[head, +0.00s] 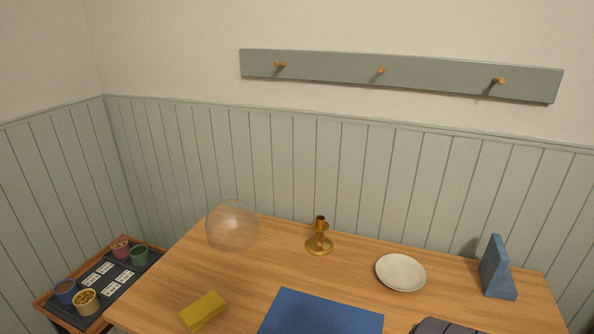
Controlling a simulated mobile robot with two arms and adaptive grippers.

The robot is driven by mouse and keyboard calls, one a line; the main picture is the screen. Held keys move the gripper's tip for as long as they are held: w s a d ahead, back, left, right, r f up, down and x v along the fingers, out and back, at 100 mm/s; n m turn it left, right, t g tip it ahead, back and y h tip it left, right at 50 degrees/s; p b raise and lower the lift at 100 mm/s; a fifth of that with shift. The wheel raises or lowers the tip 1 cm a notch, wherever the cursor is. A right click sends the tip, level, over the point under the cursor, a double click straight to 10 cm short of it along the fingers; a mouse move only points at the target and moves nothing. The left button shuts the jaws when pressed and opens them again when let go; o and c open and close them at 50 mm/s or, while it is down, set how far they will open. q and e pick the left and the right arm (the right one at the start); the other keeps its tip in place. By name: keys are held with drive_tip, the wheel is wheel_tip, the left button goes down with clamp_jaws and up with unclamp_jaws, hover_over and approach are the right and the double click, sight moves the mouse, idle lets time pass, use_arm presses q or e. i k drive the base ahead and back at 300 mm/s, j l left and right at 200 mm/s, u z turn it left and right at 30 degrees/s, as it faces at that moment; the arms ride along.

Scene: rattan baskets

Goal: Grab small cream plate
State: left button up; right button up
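The small cream plate (401,272) lies flat on the wooden table, right of the middle in the head view. It looks empty, and its whole rim shows. The brass candlestick stands to its left and a blue wedge-shaped block to its right. Neither of my grippers is in view, so I cannot see their state or where they are relative to the plate.
The wooden table (165,281) holds a brass candlestick (319,240), clear glass globe (232,226), yellow block (203,311), blue mat (322,315), blue wedge (496,270) and dark object (447,326). A tray (45,307) with several pots stands left. Pegs hang above.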

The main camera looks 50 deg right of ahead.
sight(400, 272)
drive_tip(key=z, duration=2.35)
drive_tip(key=k+j+u, duration=0.2)
drive_tip(key=j+u, duration=0.15)
drive_tip(key=j, duration=0.3)
drive_tip(key=i, duration=0.05)
